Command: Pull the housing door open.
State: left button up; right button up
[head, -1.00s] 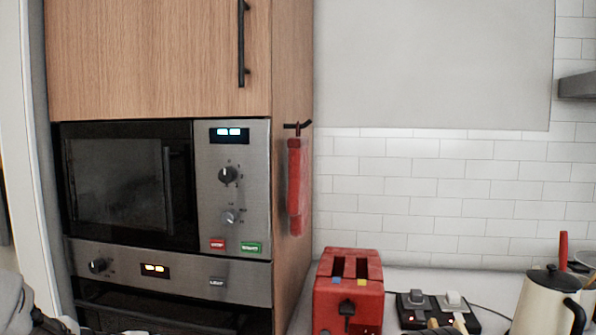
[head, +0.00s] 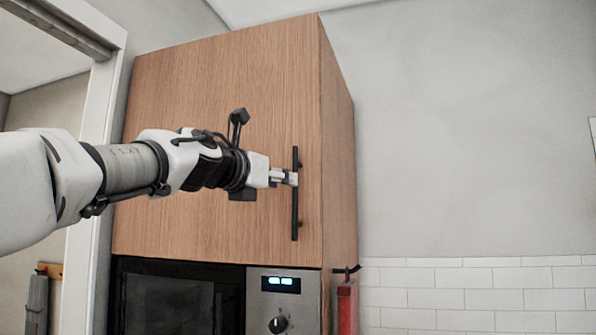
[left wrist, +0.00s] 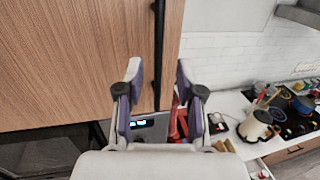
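The housing door (head: 215,150) is a wood-grain cabinet door above the microwave, and it looks closed. Its handle (head: 295,222) is a black vertical bar near the door's right edge. My left gripper (head: 291,178) is at the handle's middle, reaching in from the left. In the left wrist view, the two fingers of my left gripper (left wrist: 158,72) are spread apart. The dark handle (left wrist: 159,35) shows in the gap between them, with no clear contact on either finger. The door (left wrist: 70,60) fills the left of that view. My right gripper is in neither view.
The microwave (head: 170,300) sits directly below the door. A red fire extinguisher (head: 347,308) hangs on the cabinet's right side. The wrist view shows a counter with a cream kettle (left wrist: 255,125) low on the right. Space in front of the right wall looks clear.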

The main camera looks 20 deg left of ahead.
pick_arm(q)
jog(key=r+p, duration=0.1)
jog(key=p, duration=0.2)
send_over(294, 222)
jog(key=w, duration=0.1)
jog(key=shift+f, duration=0.85)
jog(key=shift+w, duration=0.1)
jog(key=shift+s+a+r, duration=0.15)
jog(key=shift+s, duration=0.35)
jog(key=shift+w, duration=0.1)
grip_shut()
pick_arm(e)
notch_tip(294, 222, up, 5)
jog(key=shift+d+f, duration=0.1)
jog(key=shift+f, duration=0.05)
